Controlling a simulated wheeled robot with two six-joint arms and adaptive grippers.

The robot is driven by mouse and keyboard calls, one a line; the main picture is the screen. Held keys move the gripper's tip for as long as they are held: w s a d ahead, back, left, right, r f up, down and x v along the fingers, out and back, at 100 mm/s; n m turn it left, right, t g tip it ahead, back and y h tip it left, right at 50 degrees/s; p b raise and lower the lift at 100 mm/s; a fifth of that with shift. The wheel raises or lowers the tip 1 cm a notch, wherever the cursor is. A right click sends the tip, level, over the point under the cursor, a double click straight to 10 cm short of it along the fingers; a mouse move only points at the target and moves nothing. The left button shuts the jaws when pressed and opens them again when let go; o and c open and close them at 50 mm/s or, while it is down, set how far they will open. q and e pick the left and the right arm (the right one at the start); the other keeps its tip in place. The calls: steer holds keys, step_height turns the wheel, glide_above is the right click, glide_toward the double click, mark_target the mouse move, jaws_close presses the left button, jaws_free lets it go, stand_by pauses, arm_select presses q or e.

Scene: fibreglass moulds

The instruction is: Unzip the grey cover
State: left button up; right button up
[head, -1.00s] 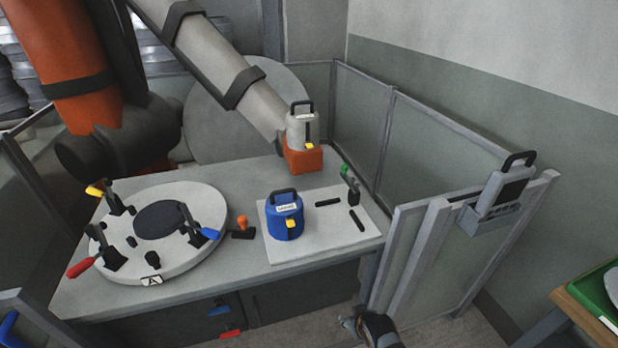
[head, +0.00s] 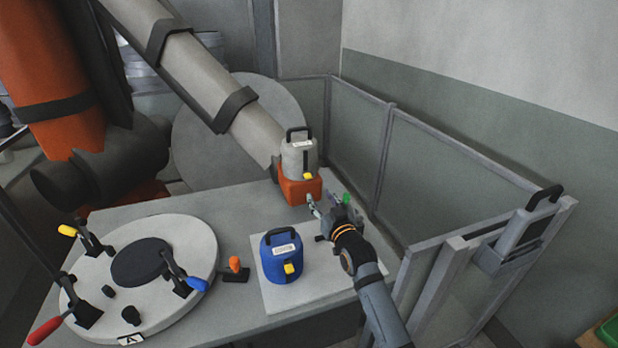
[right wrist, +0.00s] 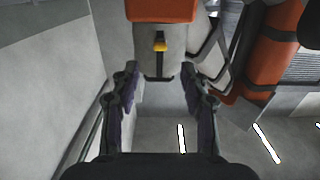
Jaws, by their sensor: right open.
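The large orange arm's (head: 62,85) long grey sleeve-like section (head: 190,70) has black straps and slopes down to the right. I cannot make out a zip on it. At its lower end a grey canister (head: 297,160) with a black handle and yellow latch stands on an orange block. My right gripper (head: 330,204) is open just in front and right of that block, over the back of the pale board. In the right wrist view the scene is upside down; the grey canister (right wrist: 148,50) shows ahead between the open fingers (right wrist: 160,80), apart from them. My left gripper is out of view.
A blue canister (head: 281,256) stands on the pale board (head: 268,296). An orange-knobbed part (head: 235,265) and a round white mould (head: 190,240) with clamps lie to the left. Fence panels (head: 440,190) close the right side. A grey device (head: 515,240) hangs there.

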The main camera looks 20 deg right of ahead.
mark_target(309, 178)
steer(key=w, duration=0.7)
steer(key=w+p, duration=0.1)
steer(key=w, duration=0.2)
steer(key=shift+w+a+r, duration=0.15)
steer(key=shift+a+r, duration=0.05)
steer(key=shift+r, duration=0.05)
jaws_close()
